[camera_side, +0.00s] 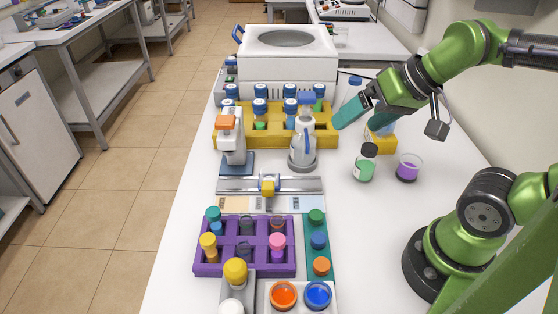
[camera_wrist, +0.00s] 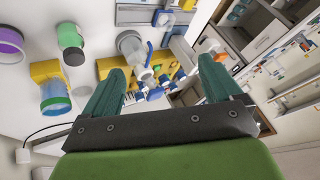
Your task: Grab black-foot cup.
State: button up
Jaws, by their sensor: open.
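The black-foot cup (camera_side: 407,167) is a small clear cup with purple contents and a dark base. It stands upright on the white bench, right of the green bottle. In the wrist view the purple cup (camera_wrist: 9,43) is at the upper left, cut off by the picture edge. My gripper (camera_side: 346,112) is above the bench, up and left of the cup, and apart from it. Its teal fingers are spread with nothing between them in the wrist view (camera_wrist: 160,85).
A black-capped green bottle (camera_side: 366,165) stands just left of the cup. A yellow block (camera_side: 381,143) with a clear vessel is behind it. The yellow rack (camera_side: 222,139) of blue-capped bottles and the purple rack (camera_side: 205,268) are left. Bench in front of the cup is clear.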

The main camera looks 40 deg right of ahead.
jog(key=w+d+f+m+g+h, duration=0.1)
jog(key=d+f+m+g+h, duration=0.2)
jog(key=d, duration=0.9)
jog(key=g+y, duration=0.1)
jog(key=g, duration=0.3)
send_over(408, 168)
jog(key=d, duration=0.3)
notch_tip(408, 168, down, 4)
jog(key=shift+n, duration=0.5)
jog(key=f, duration=1)
jog(key=shift+w+a+f, duration=0.15)
jog(key=shift+a, duration=0.15)
jog(key=shift+w+d+f, duration=0.1)
jog(key=shift+d+f, duration=0.05)
jog(key=shift+f, duration=1.4)
jog(key=shift+d+f, duration=0.1)
jog(key=shift+f, duration=1.45)
jog(key=c, duration=1.2)
